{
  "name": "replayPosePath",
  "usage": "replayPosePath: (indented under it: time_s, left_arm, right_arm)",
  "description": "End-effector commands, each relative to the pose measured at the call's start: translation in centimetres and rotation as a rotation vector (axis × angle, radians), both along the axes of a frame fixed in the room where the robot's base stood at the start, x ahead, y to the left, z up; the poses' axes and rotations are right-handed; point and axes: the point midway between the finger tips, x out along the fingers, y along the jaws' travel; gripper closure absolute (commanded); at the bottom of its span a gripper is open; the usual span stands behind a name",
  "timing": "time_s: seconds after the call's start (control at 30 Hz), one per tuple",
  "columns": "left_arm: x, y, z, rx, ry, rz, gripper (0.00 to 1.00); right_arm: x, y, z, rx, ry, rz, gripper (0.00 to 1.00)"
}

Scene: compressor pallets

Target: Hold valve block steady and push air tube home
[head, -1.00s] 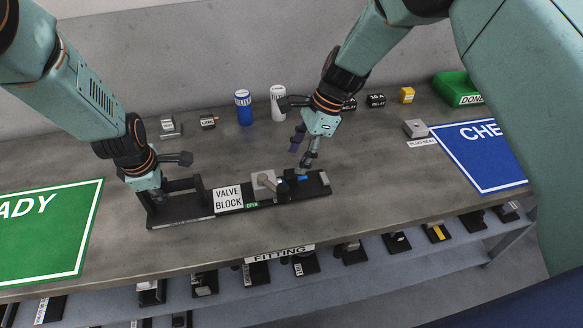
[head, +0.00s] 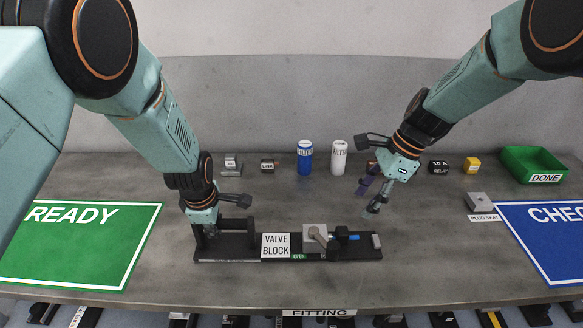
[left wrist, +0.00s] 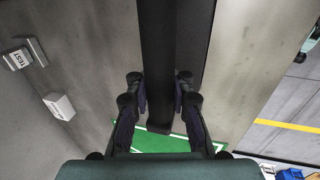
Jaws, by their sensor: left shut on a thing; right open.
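The valve block (head: 313,257) is a long dark base with a white label, a grey block with a lever, and a black clamp-like part near its right end. A short blue piece (head: 353,237), probably the air tube, shows beside that black part. My left gripper (head: 208,230) is shut on the dark handle bar at the base's left end. In the left wrist view the fingers (left wrist: 160,110) lie on both sides of the dark bar (left wrist: 170,60). My right gripper (head: 369,199) is open and empty, above and behind the base's right end, apart from the blue piece.
A blue can (head: 305,160) and a white can (head: 339,160) stand behind. The green DONE bin (head: 532,160) is at back right. A green READY mat (head: 70,250) lies left, a blue CHECK mat (head: 550,240) right. A plug seat (head: 478,203) stands near the blue mat.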

Motion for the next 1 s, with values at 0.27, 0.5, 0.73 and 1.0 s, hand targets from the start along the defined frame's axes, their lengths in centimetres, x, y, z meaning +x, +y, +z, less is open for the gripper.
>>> replayPosePath:
  time_s: [0.27,0.5,0.73,1.0]
  left_arm:
    - [0.16,-0.01,0.16,0.000,-0.004,0.000,1.00]
    - [0.15,-0.01,0.15,0.000,-0.004,0.000,0.77]
    - [0.06,-0.01,0.07,0.000,-0.002,0.000,0.57]
    - [0.02,0.00,0.01,0.000,0.000,0.000,0.52]
  right_arm:
    - [0.00,0.01,-0.01,0.000,0.000,0.000,0.43]
    - [0.00,0.01,-0.01,0.000,0.000,0.000,0.43]
    - [0.00,0.01,-0.01,0.000,0.000,0.000,0.43]
    - [0.00,0.01,-0.01,0.000,0.000,0.000,0.43]
